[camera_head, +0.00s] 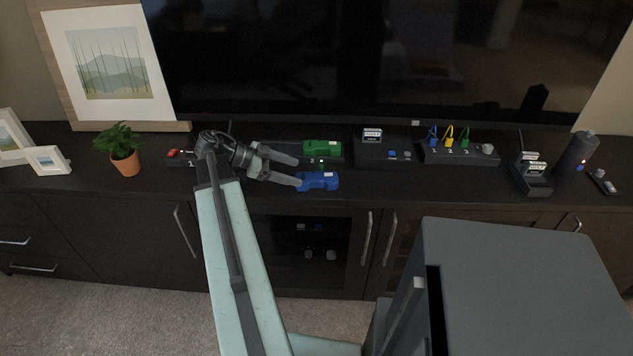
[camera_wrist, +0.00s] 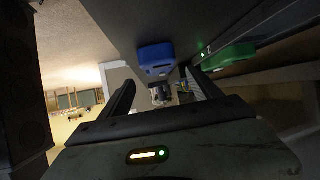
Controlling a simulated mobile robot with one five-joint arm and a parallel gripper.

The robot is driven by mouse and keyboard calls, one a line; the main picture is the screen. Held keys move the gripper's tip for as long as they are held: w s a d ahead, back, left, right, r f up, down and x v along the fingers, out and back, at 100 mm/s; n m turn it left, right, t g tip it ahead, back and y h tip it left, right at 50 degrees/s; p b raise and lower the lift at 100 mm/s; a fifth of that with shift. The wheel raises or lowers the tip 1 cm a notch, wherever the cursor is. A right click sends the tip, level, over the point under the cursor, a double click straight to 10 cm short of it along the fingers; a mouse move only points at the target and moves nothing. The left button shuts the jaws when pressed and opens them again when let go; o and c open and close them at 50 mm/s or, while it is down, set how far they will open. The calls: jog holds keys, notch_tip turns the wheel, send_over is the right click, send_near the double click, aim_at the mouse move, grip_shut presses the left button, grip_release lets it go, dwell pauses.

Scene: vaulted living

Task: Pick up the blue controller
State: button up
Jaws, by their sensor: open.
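The blue controller (camera_head: 318,181) lies on the dark cabinet top near its front edge. It also shows in the wrist view (camera_wrist: 154,58), ahead of the fingers and between their tips sideways. My gripper (camera_head: 298,172) is open and empty just left of the controller. In the head view, the nearer fingertip meets the controller's left edge, and I cannot tell if they touch. Both fingers of my gripper (camera_wrist: 160,80) show apart in the wrist view.
A green controller (camera_head: 322,147) sits on a dark dock right behind the blue one. A potted plant (camera_head: 123,160) stands left. A dark console (camera_head: 385,153) and a cable box (camera_head: 460,153) stand right. The TV (camera_head: 400,60) is behind.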

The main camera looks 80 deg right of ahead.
aim_at(314, 176)
jog(key=b+x, duration=0.2)
jog(key=x, duration=0.5)
jog(key=shift+s+d+r+b, duration=0.15)
jog(key=shift+b, duration=0.15)
jog(key=shift+r, duration=0.1)
jog(key=c, duration=1.6)
notch_tip(314, 176, up, 10)
jog(key=p, duration=1)
